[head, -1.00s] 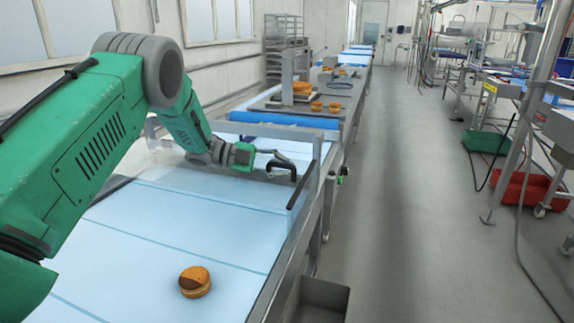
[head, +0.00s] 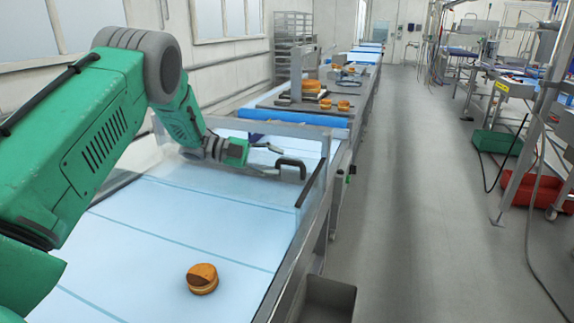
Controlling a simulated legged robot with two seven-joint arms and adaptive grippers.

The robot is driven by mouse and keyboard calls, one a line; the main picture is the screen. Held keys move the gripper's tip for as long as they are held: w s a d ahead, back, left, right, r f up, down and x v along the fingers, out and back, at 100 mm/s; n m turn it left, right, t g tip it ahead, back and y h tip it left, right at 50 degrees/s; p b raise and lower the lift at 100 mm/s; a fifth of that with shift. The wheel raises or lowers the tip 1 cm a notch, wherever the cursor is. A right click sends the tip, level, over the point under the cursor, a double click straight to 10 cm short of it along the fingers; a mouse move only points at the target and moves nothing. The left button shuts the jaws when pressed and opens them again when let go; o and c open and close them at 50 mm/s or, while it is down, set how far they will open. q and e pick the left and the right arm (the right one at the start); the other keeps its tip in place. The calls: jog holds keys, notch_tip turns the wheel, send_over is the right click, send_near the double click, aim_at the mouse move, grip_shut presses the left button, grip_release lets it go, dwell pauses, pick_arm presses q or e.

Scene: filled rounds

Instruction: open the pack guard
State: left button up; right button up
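The pack guard (head: 270,128) is a clear cover with a grey metal frame across the pale blue conveyor. Its black handle (head: 290,161) faces me near the right edge of the belt. My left gripper (head: 281,162) is just left of the handle, its fingers spread apart. The fingertips are close to the handle's left end, and I cannot tell whether they touch it. Nothing shows held between them. The guard looks lowered over the belt. My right gripper is not in view.
A filled round (head: 202,278) sits on the near belt (head: 120,245). More rounds (head: 311,87) stand beyond the guard. A grey bin (head: 326,297) is beside the conveyor. The aisle floor (head: 410,220) to the right is clear, with a red crate (head: 538,190) farther over.

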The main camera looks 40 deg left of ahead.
pick_arm(q)
jog(key=v, duration=0.8)
jog(key=shift+a+f, duration=0.1)
jog(key=shift+a, duration=0.2)
jog(key=shift+d, duration=0.1)
